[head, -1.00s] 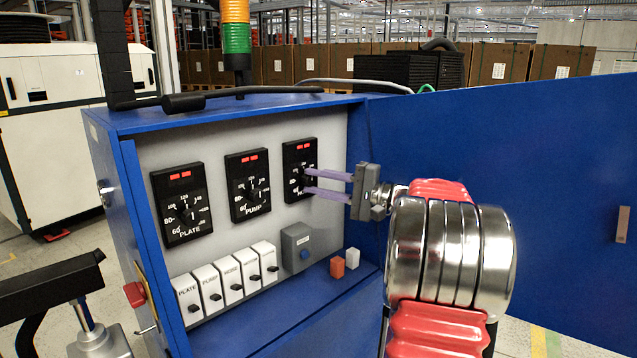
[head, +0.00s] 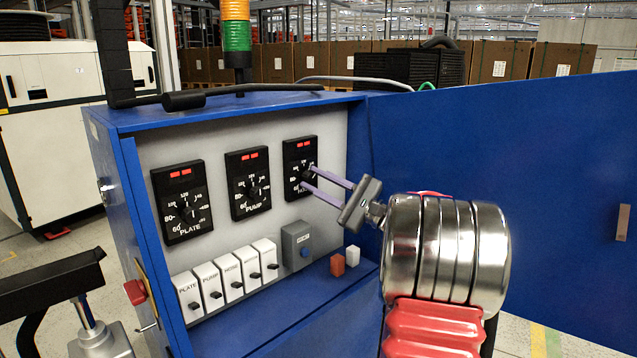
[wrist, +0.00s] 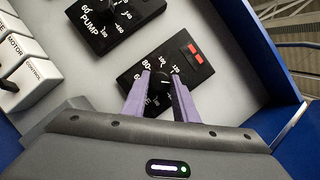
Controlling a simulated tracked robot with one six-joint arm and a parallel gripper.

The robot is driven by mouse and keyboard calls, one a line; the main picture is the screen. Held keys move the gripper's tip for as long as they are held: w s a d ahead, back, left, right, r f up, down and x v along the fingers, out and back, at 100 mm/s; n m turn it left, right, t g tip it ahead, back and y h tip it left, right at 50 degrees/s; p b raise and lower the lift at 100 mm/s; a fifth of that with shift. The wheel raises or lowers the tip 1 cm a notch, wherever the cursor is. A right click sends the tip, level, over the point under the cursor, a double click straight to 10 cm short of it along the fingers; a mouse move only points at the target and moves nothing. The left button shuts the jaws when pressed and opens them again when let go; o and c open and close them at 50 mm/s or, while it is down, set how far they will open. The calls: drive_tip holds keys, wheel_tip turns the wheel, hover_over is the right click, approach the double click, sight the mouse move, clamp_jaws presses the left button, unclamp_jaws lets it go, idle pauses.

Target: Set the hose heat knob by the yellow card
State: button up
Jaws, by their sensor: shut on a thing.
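The hose heat dial (head: 300,168) is the rightmost of three black dials on the grey panel. Its black knob (wrist: 159,92) sits between my purple fingers in the wrist view. My gripper (head: 308,184) is shut on this knob, and the fingers hide part of the dial's scale and label. In the head view my gripper is tilted, with its body lower right of the dial. No yellow card is clearly seen; a yellowish edge shows by the red button on the cabinet's left side, too small to read.
The plate dial (head: 182,202) and pump dial (head: 248,184) are to the left. Several labelled white switches (head: 230,272), a grey box with a blue button (head: 297,246), and an orange block (head: 338,265) are below. The open blue door (head: 560,150) stands at right.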

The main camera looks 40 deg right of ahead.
drive_tip(key=shift+d+f, duration=0.1)
drive_tip(key=shift+f, duration=0.25)
drive_tip(key=o, duration=1)
drive_tip(key=shift+r, duration=0.2)
drive_tip(key=v, duration=1.3)
drive_tip(key=shift+s+f, duration=0.15)
drive_tip(key=shift+s, duration=0.2)
